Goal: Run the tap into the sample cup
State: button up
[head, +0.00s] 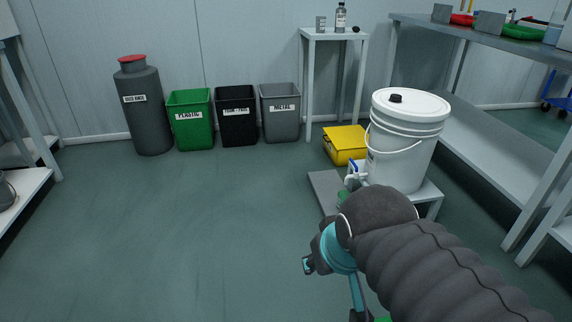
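A white lidded bucket (402,150) stands on a low grey stand at the right of the head view. A small tap (353,172) with a blue handle sticks out from its lower left side. A small green thing (343,197) shows just below the tap, partly hidden by my arm; I cannot tell if it is the sample cup. My gripper (312,258) is in front of the stand, nearer to me than the tap and apart from it. Its fingers are mostly hidden behind the wrist, so their opening and any hold are unclear.
A grey shelf bench (480,110) runs along the right. Green, black and grey bins (280,112) and a dark drum (145,110) line the back wall. The floor at left and middle is clear.

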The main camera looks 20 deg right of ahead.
aim_at(355, 166)
jog(key=u, duration=0.65)
jog(key=i, duration=1.15)
jog(key=z, duration=2.5)
